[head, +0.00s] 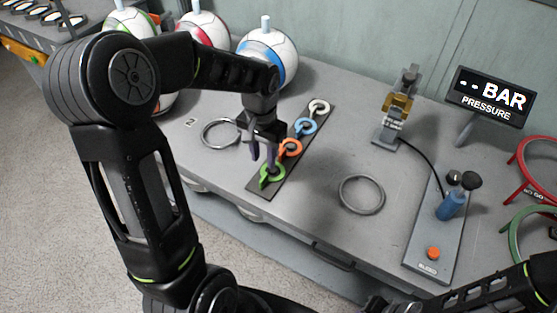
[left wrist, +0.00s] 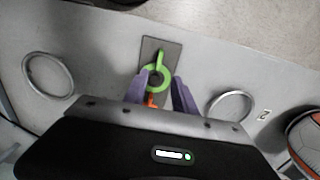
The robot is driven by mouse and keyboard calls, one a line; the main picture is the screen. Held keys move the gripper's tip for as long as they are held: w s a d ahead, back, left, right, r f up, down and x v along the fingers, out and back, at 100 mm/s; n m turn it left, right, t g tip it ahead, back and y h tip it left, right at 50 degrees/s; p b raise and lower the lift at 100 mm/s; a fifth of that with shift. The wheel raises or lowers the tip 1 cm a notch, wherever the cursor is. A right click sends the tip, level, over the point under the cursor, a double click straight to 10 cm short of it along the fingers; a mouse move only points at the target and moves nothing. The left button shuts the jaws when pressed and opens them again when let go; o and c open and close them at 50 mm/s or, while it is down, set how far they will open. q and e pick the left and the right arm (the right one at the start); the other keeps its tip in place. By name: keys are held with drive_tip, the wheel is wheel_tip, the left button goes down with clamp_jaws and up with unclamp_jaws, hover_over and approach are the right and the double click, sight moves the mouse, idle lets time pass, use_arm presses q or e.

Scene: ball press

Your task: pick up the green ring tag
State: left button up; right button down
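The green ring tag (head: 271,174) lies at the near end of a dark strip (head: 299,150) on the grey table. It also shows in the left wrist view (left wrist: 155,76), just beyond the fingertips. My left gripper (head: 262,155) points down above the strip, close to the green tag. In the left wrist view its two purple fingers (left wrist: 160,84) are apart, with the green ring between and beyond their tips. I cannot tell whether they touch it. Orange (head: 291,148), blue (head: 306,126) and white (head: 319,106) tags lie farther along the strip. My right gripper is not in view.
Metal rings lie left (head: 221,133) and right (head: 361,194) of the strip. Several balls (head: 268,58) stand at the back left. A gauge stand (head: 393,110), a pressure sign (head: 490,97) and a pump panel (head: 436,230) with an orange button are at the right.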

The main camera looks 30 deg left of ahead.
use_arm(q)
drive_tip(key=shift+w+r, duration=0.1)
drive_tip(key=shift+w+f, duration=0.1)
drive_tip(key=shift+f, duration=1.25)
drive_tip(key=shift+f, duration=0.1)
drive_tip(key=f, duration=0.5)
drive_tip(key=shift+d+p, duration=0.2)
drive_tip(key=shift+p, duration=0.15)
drive_tip(key=shift+c, duration=0.4)
clamp_jaws()
